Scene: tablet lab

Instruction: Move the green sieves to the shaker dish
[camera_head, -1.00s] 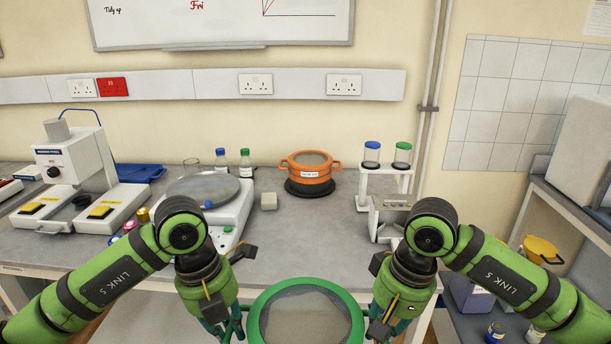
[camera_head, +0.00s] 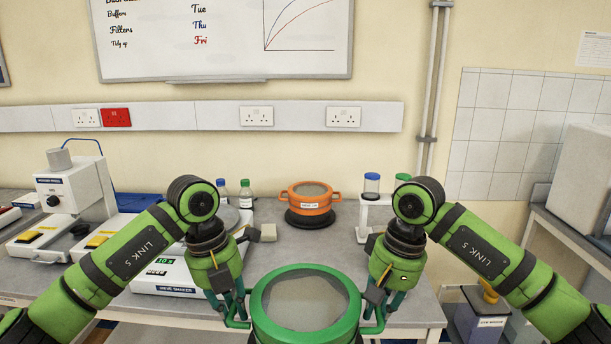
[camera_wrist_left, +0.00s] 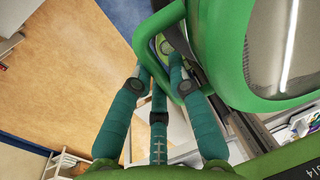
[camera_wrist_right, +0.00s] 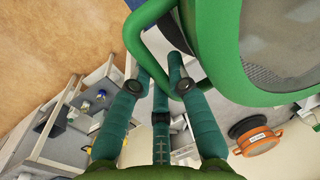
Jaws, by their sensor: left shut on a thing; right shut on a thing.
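The green sieve (camera_head: 305,302), a round ring with grey mesh, is held level in front of the bench at the bottom of the head view. My left gripper (camera_head: 235,318) is shut on its left handle, and my right gripper (camera_head: 376,318) is shut on its right handle. Both wrist views show a handle between the fingers beside the green wall (camera_wrist_left: 212,50), (camera_wrist_right: 218,50). The white sieve shaker (camera_head: 172,291) stands on the bench at the left. Its grey dish (camera_head: 229,217) is mostly hidden by my left arm. I cannot tell how many sieves are stacked.
An orange sieve (camera_head: 308,206) sits on a black round base (camera_head: 309,220) mid-bench. A white stand (camera_head: 375,212) with capped jars is on the right. Bottles (camera_head: 246,195) stand behind the shaker.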

